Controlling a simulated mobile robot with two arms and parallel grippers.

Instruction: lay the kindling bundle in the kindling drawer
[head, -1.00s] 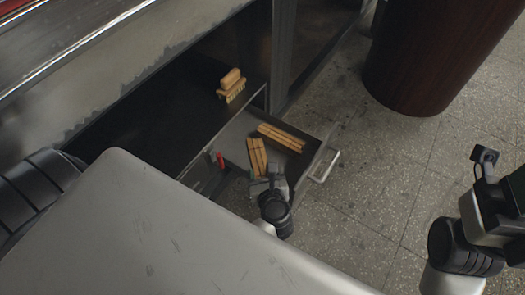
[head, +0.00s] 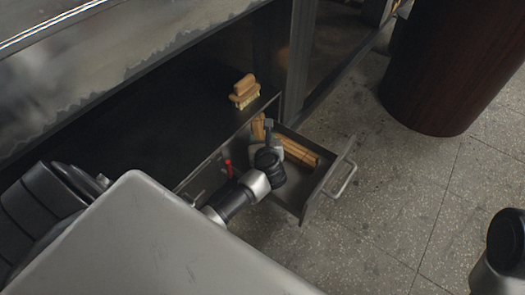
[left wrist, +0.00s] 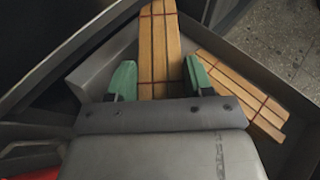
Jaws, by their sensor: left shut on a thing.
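The held kindling bundle, tan sticks tied with dark red bands, shows in the left wrist view (left wrist: 160,45) between green fingertips; its end shows in the head view (head: 258,127). My left gripper (head: 269,140) is shut on it, over the back part of the pulled-out kindling drawer (head: 326,182). In the left wrist view, the fingers (left wrist: 158,80) sit on either side of the sticks. I cannot tell whether the bundle touches the drawer floor. A second bundle (head: 299,152) lies in the drawer to the right, also in the wrist view (left wrist: 240,95). My right gripper is out of view.
A wooden brush (head: 244,92) sits on the dark shelf above the drawer. A small red thing (head: 229,168) is left of my gripper. The drawer handle (head: 344,181) sticks out over open floor. A dark red round container (head: 440,75) stands at the upper right.

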